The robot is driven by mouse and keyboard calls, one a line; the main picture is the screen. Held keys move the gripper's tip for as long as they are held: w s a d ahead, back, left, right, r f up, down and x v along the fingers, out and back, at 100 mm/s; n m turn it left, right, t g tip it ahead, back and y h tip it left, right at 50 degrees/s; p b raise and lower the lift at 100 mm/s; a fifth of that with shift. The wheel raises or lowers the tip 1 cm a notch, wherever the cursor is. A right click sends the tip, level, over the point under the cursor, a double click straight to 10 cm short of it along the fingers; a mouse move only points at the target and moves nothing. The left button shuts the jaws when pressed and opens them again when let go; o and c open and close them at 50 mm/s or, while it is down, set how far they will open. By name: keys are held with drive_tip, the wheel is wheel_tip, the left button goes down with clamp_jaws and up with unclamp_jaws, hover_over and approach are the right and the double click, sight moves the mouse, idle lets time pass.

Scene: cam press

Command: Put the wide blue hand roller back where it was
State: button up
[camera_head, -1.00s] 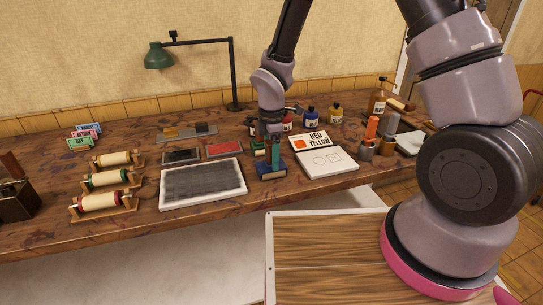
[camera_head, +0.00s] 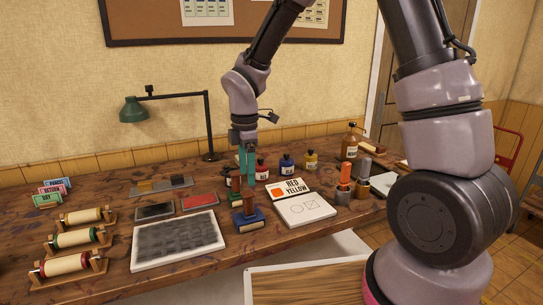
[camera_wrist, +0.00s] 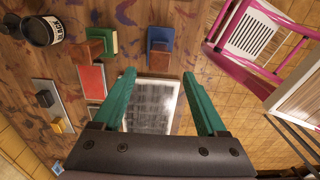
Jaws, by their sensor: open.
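The wide blue hand roller (camera_head: 250,221) sits on the bench between the white-framed dark slab and the white card, its brown handle standing up. It also shows in the wrist view (camera_wrist: 161,38), ahead of my fingers. My gripper (camera_head: 247,180) has teal fingers pointing down above the roller's handle. In the wrist view my gripper (camera_wrist: 159,74) is spread open with nothing between the fingertips. A smaller green hand roller (camera_wrist: 104,40) with a brown handle stands beside the blue one; it is largely hidden in the head view.
The white-framed slab (camera_head: 135,256) lies left of the blue roller. A red pad (camera_head: 198,202) and dark pad (camera_head: 155,211) lie behind. The white card (camera_head: 305,209) and several ink bottles (camera_head: 287,165) are to the right. Rollers on stands (camera_head: 62,264) line the left.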

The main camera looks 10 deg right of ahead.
drive_tip(key=s+d+r+m+t+y, duration=0.1)
drive_tip(key=s+d+r+m+t, duration=0.15)
drive_tip(key=d+r+m, duration=1.3)
drive_tip(key=s+d+r+m+t+y, duration=0.1)
drive_tip(key=s+d+r+m+t, duration=0.3)
drive_tip(key=s+d+r+m, duration=0.3)
wheel_tip(320, 180, up, 3)
drive_tip(key=s+m, duration=0.2)
drive_tip(key=m, duration=0.1)
drive_tip(key=shift+s+t, duration=0.35)
drive_tip(key=shift+s, duration=0.05)
